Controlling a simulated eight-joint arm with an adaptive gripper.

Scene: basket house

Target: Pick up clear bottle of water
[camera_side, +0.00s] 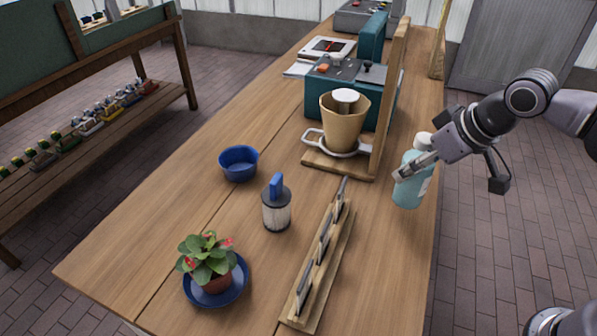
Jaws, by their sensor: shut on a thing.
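A clear, bluish bottle of water (411,188) with a white cap is at the right edge of the wooden table, upright or slightly tilted. My gripper (408,172) reaches in from the right and is shut on the bottle's upper body. The fingers cover part of the bottle below the cap. I cannot tell whether the bottle's base touches the table.
Left of the bottle, a tan pot (343,125) stands on a wooden stand with an upright board (391,95). The front right tabletop is clear.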

